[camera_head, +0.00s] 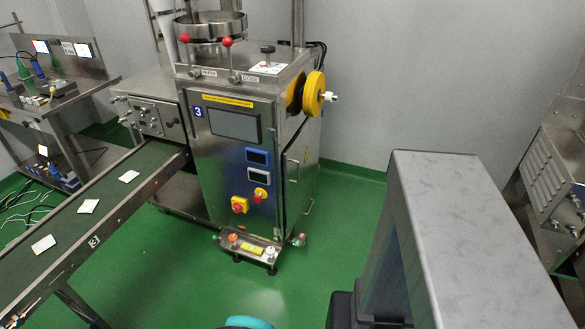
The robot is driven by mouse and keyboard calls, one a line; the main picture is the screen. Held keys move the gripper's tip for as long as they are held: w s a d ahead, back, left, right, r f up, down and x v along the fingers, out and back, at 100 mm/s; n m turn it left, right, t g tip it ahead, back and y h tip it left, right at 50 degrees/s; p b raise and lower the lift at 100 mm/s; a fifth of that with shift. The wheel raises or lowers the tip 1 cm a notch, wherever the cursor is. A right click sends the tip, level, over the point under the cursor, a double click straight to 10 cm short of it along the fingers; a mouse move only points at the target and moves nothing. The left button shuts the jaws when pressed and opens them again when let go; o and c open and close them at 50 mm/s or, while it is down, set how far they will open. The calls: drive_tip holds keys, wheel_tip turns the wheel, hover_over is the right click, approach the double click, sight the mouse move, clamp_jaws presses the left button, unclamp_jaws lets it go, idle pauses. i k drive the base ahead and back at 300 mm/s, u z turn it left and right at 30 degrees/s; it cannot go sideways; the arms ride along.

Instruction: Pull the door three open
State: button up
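A steel packing machine (236,170) with a blue "3" label stands at the centre. Its front panel (205,160) carries a dark screen, two small displays, and red, yellow and blue controls. The panel looks flush with the cabinet. I see no open gap at either face; which one is door three I cannot tell. My gripper is not in view; only a teal rounded part of my arm shows at the bottom edge.
A conveyor (100,215) marked 3 with several white teabags runs from the machine to the lower left. A low control box (250,246) sits at the machine's front foot. Green floor (345,215) is clear right of it. Another steel machine (555,170) stands far right.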

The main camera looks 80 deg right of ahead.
sight(301, 166)
drive_tip(key=u, duration=0.05)
drive_tip(key=k, duration=1)
drive_tip(key=z, duration=2)
